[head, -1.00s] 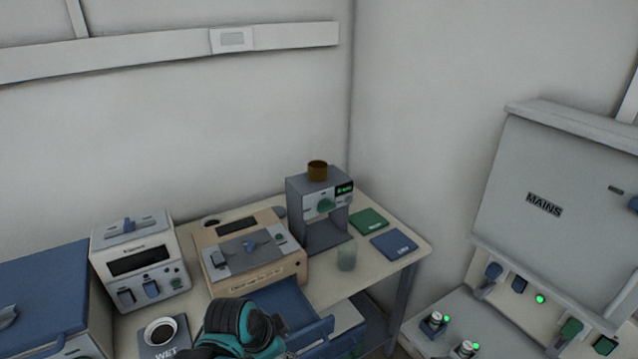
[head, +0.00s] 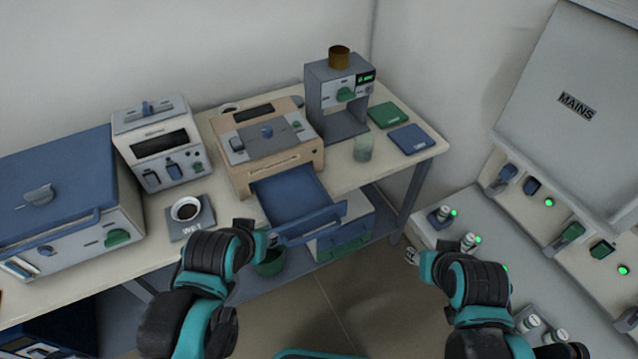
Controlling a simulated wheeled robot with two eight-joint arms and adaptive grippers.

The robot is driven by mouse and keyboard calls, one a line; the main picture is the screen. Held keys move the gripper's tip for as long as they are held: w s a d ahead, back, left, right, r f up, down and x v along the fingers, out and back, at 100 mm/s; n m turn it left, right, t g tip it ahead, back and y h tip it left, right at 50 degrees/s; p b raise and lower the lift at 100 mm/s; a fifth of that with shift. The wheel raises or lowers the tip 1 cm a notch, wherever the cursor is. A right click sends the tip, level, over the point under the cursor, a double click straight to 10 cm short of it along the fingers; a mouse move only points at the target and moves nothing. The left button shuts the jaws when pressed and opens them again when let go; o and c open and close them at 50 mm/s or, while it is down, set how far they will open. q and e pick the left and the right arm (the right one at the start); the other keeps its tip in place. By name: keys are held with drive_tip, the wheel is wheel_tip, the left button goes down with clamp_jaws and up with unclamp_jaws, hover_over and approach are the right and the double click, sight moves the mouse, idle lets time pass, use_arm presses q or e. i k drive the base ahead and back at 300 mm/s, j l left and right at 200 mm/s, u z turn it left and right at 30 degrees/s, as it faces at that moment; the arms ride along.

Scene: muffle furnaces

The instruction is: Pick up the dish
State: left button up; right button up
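A small round white dish (head: 186,209) with dark contents sits on a grey mat marked WET, at the front of the bench. A second round dish (head: 230,108) is partly hidden behind the beige machine. My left gripper (head: 268,241) is right of the white dish, by the front of the open blue drawer. It is small and partly covered by my arm, and I see no clear finger gap. My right gripper (head: 413,257) is over the floor right of the bench, largely hidden by its own wrist. Neither gripper overlaps the white dish in the picture.
The blue drawer (head: 290,200) juts from the beige machine (head: 262,145). A blue furnace (head: 55,185) and a white box (head: 160,143) stand left. A translucent beaker (head: 363,148) is near the bench's right part. The mains panel (head: 570,100) is right.

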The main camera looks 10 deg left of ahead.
sight(185, 209)
drive_tip(key=u, duration=1.45)
drive_tip(key=i+l+u, duration=0.15)
drive_tip(key=l, duration=0.2)
drive_tip(key=i+l+u, duration=0.3)
drive_tip(key=l, duration=0.45)
drive_tip(key=i, duration=0.05)
